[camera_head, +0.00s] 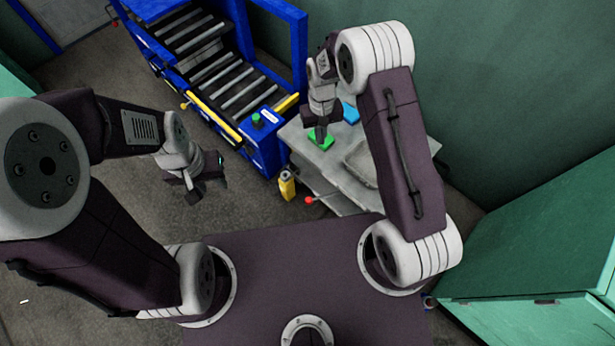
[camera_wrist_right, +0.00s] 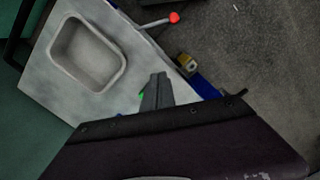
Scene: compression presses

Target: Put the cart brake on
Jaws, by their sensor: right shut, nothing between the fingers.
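The grey cart (camera_head: 328,186) stands in front of me with a recessed tray in its top; the cart top also shows in the right wrist view (camera_wrist_right: 45,85). A lever with a red ball knob (camera_head: 309,200) sticks out from its near left side; the knob also shows in the right wrist view (camera_wrist_right: 174,17). My right gripper (camera_head: 321,138) points down over a green piece (camera_head: 327,143) at the cart's far left corner. It is shut and empty, and its fingers partly hide that piece. My left gripper (camera_head: 194,192) hangs over the floor, left of the cart, away from the lever; its jaws are unclear.
A blue roller conveyor (camera_head: 215,75) with a yellow bar adjoins the cart's far left side. A yellow block (camera_head: 287,186) stands left of the lever, also visible in the right wrist view (camera_wrist_right: 187,65). Green cabinets (camera_head: 560,240) stand at right.

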